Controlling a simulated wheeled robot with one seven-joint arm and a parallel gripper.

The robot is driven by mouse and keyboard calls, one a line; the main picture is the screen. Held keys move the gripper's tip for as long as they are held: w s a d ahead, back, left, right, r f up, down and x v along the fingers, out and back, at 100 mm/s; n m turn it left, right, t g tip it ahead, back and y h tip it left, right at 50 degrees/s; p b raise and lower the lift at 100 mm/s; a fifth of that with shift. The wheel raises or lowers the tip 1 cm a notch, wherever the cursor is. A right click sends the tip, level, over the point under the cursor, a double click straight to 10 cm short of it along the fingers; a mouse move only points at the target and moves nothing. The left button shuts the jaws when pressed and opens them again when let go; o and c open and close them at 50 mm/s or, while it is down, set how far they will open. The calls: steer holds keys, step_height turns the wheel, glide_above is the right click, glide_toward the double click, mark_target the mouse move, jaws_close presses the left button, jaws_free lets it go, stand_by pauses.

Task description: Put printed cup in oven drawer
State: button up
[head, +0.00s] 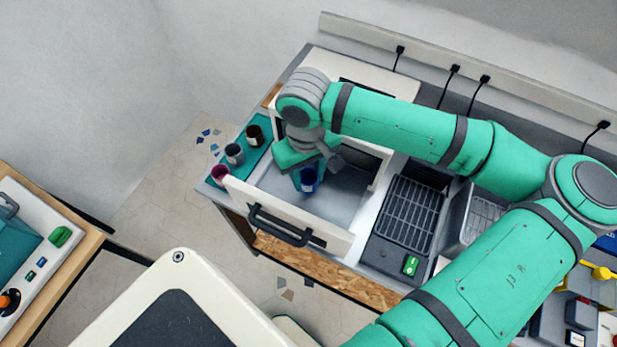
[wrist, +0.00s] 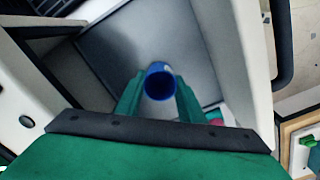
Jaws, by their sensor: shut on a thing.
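A blue printed cup (head: 309,179) is between the fingers of my gripper (head: 310,168), which is shut on it. The cup is inside the open oven drawer (head: 340,238), over the grey drawer floor. In the wrist view the cup (wrist: 159,82) shows its open mouth to the camera, with a green finger on each side. I cannot tell whether its base touches the floor. The drawer's front panel with its black handle (head: 281,226) is pulled out toward the lower left.
Several other cups stand on a teal mat left of the drawer: maroon (head: 219,174), grey (head: 234,154) and dark brown (head: 254,136). A black grated tray (head: 408,211) is to the right. The drawer floor around the cup is clear.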

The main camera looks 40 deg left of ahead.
steer(key=shift+f, duration=0.95)
steer(key=shift+f, duration=0.2)
steer(key=o, duration=1.1)
steer(key=shift+r, duration=0.1)
step_height(320, 180, up, 12)
steer(key=shift+r, duration=0.15)
